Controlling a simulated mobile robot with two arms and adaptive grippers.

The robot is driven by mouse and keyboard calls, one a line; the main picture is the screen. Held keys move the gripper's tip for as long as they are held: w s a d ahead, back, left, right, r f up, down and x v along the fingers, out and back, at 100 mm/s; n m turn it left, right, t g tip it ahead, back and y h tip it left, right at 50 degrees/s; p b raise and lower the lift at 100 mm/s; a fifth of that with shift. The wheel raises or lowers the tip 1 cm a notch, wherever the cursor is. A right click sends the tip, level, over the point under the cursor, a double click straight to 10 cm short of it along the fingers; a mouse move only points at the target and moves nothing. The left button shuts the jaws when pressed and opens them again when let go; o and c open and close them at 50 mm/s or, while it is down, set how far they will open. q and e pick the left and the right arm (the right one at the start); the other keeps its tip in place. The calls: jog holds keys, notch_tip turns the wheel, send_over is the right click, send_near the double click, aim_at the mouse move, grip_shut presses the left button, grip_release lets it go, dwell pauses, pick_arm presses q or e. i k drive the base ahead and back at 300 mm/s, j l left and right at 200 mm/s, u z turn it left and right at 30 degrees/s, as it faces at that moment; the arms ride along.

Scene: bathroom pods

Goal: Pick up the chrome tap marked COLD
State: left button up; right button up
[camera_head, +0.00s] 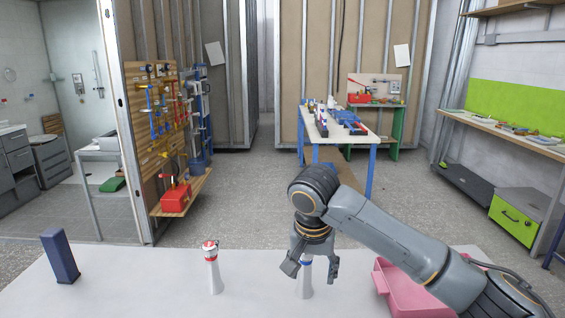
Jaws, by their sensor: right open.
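Two pale, upright, tapered taps stand on the white table. The one with a blue ring (305,284) is partly hidden by my right gripper (311,272); its blue band suggests the COLD tap, but I cannot read a marking. The other, with a red top (213,270), stands to its left, clear of the gripper. My right gripper points down, open, with its fingers around or just in front of the blue-ringed tap's upper part. I cannot tell whether they touch it. My left gripper is not in view.
A dark blue upright block (60,256) stands at the table's left. A pink bin (395,290) sits at the right, partly behind my right arm. The white tabletop (140,290) is bare between block and red-topped tap. A workbench (330,128) stands farther back.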

aim_at(305, 290)
jog(key=k, duration=1.1)
